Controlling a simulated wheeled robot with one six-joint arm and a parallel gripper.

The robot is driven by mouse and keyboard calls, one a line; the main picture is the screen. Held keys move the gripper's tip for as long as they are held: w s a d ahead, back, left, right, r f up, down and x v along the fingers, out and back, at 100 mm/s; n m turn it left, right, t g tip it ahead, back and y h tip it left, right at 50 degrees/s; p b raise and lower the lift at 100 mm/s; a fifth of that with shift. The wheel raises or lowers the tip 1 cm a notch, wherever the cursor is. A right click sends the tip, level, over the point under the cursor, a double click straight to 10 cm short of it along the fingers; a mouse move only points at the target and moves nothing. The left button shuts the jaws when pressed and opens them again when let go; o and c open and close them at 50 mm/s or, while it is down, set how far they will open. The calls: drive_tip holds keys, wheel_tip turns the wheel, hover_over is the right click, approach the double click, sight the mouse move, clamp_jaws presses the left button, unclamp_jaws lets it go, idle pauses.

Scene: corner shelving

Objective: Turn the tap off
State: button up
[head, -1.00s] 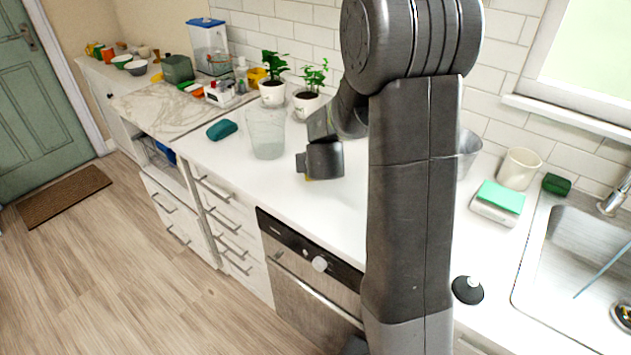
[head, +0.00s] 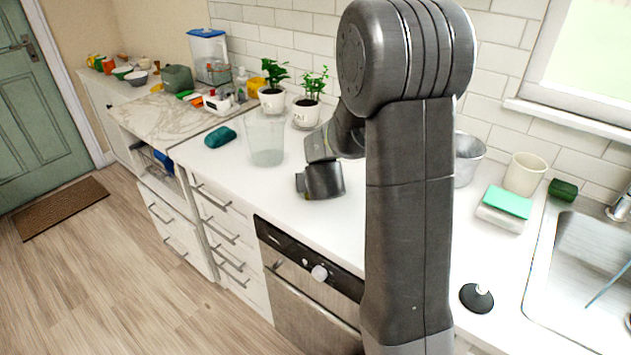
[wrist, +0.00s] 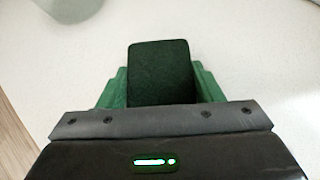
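The tap (head: 618,206) is at the right edge of the head view, behind the sink (head: 545,275); only part of its metal body shows. Its handle and any running water cannot be made out. My gripper (head: 322,180) is far to the left of it, pointing down low over the white counter. In the wrist view, the green fingers of my gripper (wrist: 160,85) lie close against both sides of a dark green block (wrist: 160,70), which looks like a sponge. The block is hidden in the head view.
A clear container (head: 265,138) stands left of my gripper, with potted plants (head: 308,108) behind. A metal bucket (head: 467,158), cream cup (head: 523,174), green-topped box (head: 505,205), dark green sponge (head: 563,190) and black stopper (head: 476,298) are on the right. A thin blue stick (head: 608,285) lies in the sink.

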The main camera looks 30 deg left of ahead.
drive_tip(key=o, duration=0.4)
drive_tip(key=shift+c, duration=0.2)
drive_tip(key=shift+r, duration=0.1)
drive_tip(key=shift+r+p, duration=0.2)
drive_tip(key=shift+p, duration=0.1)
drive_tip(key=p+v, duration=0.3)
drive_tip(key=v, duration=0.8)
drive_tip(key=shift+s+d+r, duration=0.2)
drive_tip(key=shift+s+d, duration=0.05)
drive_tip(key=c, duration=1)
drive_tip(key=shift+w, duration=0.1)
